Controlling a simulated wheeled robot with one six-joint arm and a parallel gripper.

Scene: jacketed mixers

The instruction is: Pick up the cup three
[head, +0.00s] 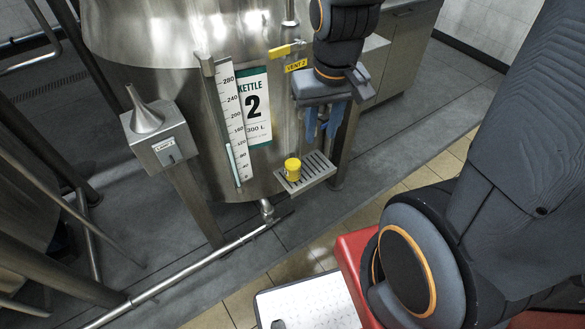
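A small yellow cup (292,169) stands upright on a slotted metal drip tray (318,167) at the front of the kettle marked 2. No number can be read on the cup. My gripper (321,128) points down with its two blue fingers apart and nothing seen between them. It is above and to the right of the cup in the picture, apart from it. How far it is from the cup in depth is hard to tell.
The steel kettle (180,60) carries a level scale (232,120) and a yellow valve handle (284,50) tagged VENT 2, close to my arm. A funnel box (160,140) stands at left. A pipe (190,272) runs low in front. A white board (312,303) lies at the bottom.

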